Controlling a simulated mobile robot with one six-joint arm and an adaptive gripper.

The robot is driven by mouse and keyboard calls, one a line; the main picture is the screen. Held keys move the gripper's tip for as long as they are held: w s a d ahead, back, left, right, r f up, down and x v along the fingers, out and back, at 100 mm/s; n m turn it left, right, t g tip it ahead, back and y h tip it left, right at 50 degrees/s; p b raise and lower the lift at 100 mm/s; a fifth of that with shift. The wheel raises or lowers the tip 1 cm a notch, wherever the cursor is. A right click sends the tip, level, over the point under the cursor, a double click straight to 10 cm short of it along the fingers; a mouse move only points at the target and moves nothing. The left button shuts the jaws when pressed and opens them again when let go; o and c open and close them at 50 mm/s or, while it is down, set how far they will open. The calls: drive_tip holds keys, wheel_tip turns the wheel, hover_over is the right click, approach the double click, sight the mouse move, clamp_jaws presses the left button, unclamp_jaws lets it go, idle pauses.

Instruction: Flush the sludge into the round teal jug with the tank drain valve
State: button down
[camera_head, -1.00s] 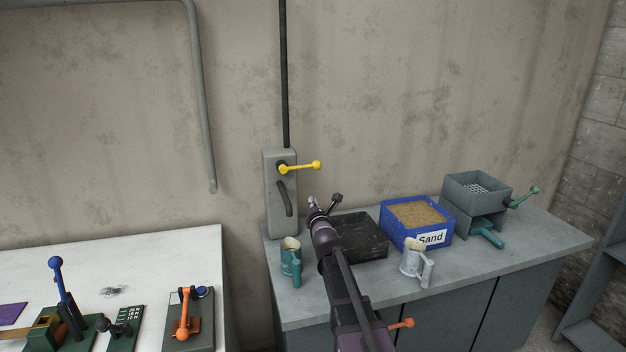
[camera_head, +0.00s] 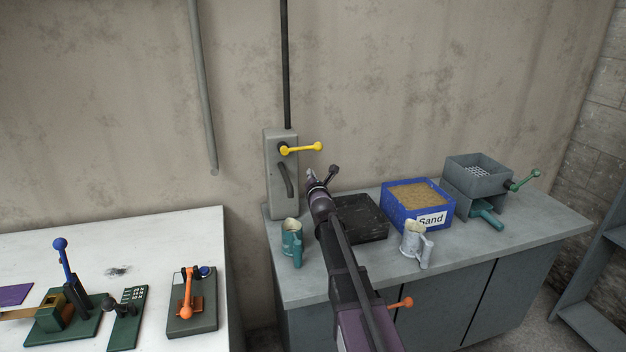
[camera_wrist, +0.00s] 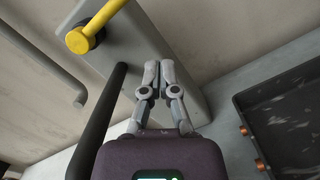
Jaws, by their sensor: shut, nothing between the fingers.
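The round teal jug (camera_head: 290,246) stands upright on the grey counter, below and slightly right of a grey wall box (camera_head: 274,190). The yellow lever (camera_wrist: 98,22) and the dark spout (camera_wrist: 97,122) also show in the wrist view. My gripper (camera_head: 311,174) is shut and empty, right of the spout and below the lever. In the wrist view its fingertips (camera_wrist: 160,66) meet in front of the grey box. I see no sludge flowing.
A black tray (camera_head: 362,219) lies right of my gripper. A white table (camera_head: 140,235) with levers stands left, across a gap.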

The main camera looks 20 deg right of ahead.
sight(303, 148)
drive_tip(key=w+d+r+p, duration=0.2)
drive_tip(key=w+r+p, duration=0.1)
drive_tip(key=w+r, duration=0.1)
drive_tip(key=shift+w+d+p, duration=0.25)
drive_tip(key=shift+w+p, duration=0.15)
drive_tip(key=shift+w, duration=0.2)
idle(0.3)
